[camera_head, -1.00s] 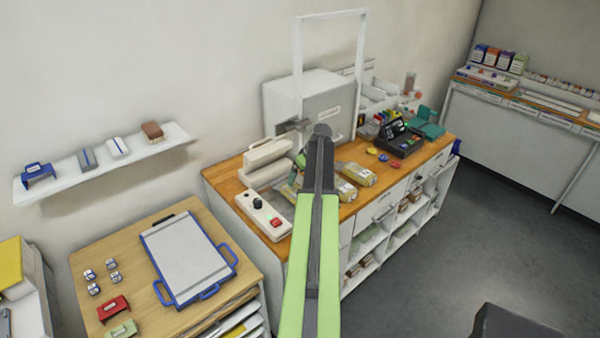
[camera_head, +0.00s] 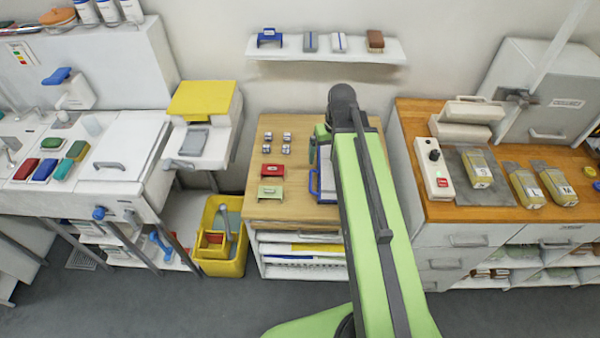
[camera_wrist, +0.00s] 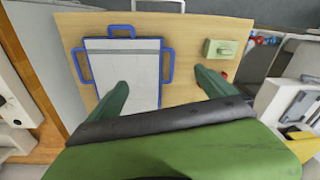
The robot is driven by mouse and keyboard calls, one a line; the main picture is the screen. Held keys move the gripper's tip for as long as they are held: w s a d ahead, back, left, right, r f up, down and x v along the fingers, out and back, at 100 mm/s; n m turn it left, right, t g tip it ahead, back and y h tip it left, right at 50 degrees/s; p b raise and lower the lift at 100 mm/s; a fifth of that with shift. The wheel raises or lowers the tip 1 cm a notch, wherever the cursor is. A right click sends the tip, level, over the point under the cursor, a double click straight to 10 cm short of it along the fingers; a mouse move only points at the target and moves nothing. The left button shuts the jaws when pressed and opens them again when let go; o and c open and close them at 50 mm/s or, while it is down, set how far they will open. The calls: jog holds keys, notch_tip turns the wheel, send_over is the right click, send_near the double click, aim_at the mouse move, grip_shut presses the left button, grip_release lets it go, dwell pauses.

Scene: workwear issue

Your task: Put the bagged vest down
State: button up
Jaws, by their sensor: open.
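My gripper (camera_wrist: 163,80) is open in the wrist view, its two green fingers apart with nothing visible between them. It is above the wooden table, over the blue-framed tray (camera_wrist: 143,45) and the bare wood beside it. In the head view the tray (camera_head: 327,190) is mostly hidden by my arm. No bagged vest shows in the wrist view. In the head view one tan labelled bag (camera_head: 480,170) lies on a grey mat on the right counter. Two more tan bags (camera_head: 525,188) (camera_head: 560,188) lie to its right. I cannot tell which is the task's vest.
Red (camera_head: 273,170) and green (camera_head: 270,191) blocks and several small metal pieces are on the wooden table (camera_head: 295,210). A control box (camera_head: 434,170) and sealer (camera_head: 465,118) stand on the right counter. A wall shelf (camera_head: 325,50) is behind. A yellow bin (camera_head: 220,240) stands left.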

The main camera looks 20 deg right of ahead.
jog(key=s+a, duration=0.5)
jog(key=a, duration=0.8)
notch_tip(320, 180, down, 8)
jog(key=b, duration=0.7)
jog(key=shift+w+d+r+n+g+h+b, duration=0.15)
jog(key=shift+w+d+n+g+h+b, duration=0.15)
jog(key=shift+w+n+g, duration=0.1)
jog(key=shift+r+p, duration=0.4)
jog(key=shift+c, duration=0.4)
